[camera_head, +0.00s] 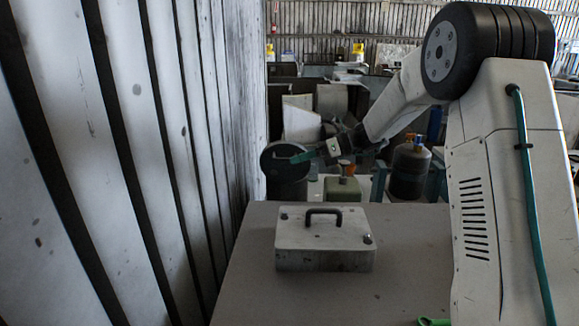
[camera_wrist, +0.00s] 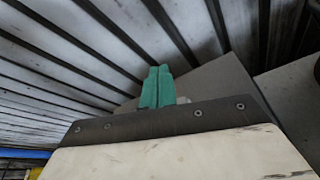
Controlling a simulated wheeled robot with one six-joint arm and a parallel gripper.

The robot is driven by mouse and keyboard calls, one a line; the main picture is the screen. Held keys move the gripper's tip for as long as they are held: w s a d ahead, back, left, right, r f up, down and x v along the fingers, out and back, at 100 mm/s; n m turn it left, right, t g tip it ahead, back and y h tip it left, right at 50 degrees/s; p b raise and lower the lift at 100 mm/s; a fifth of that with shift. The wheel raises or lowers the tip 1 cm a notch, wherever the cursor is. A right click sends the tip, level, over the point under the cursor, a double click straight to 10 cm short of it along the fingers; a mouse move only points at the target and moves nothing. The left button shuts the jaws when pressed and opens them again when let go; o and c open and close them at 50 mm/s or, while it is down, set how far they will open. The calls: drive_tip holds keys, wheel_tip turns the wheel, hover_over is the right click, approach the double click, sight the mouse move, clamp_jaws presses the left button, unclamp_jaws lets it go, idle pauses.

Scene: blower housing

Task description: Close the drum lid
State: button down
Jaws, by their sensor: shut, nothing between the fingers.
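A dark drum (camera_head: 287,190) stands beyond the far edge of the table, close to the slatted wall. Its round dark lid (camera_head: 272,161) shows at the top; I cannot tell for certain how far it is tilted. My gripper (camera_head: 293,158), with green fingers, reaches in from the right and its tips overlap the lid in the head view. I cannot tell whether they touch it. In the wrist view the green fingers (camera_wrist: 158,88) are together with nothing between them. The drum and lid cannot be made out in the wrist view.
A grey table (camera_head: 400,255) carries a pale box (camera_head: 325,240) with a black handle. A slatted wall (camera_head: 150,130) runs along the left. A green canister (camera_head: 342,189) and a dark gas bottle (camera_head: 409,170) stand right of the drum. A green tool (camera_head: 433,321) lies at the front edge.

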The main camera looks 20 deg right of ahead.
sight(289, 164)
drive_tip(key=w+d+f+m+t+y, duration=0.2)
drive_tip(key=w+d+f+m+t, duration=0.5)
drive_tip(key=w+d+f+m, duration=0.6)
drive_tip(key=w+a+r, duration=0.1)
drive_tip(key=w+a, duration=0.2)
drive_tip(key=a, duration=0.2)
drive_tip(key=w+a+r+n, duration=0.1)
drive_tip(key=w+a, duration=0.2)
drive_tip(key=a, duration=0.2)
drive_tip(key=shift+a, duration=0.35)
drive_tip(key=shift+r, duration=0.1)
drive_tip(key=shift+r, duration=0.1)
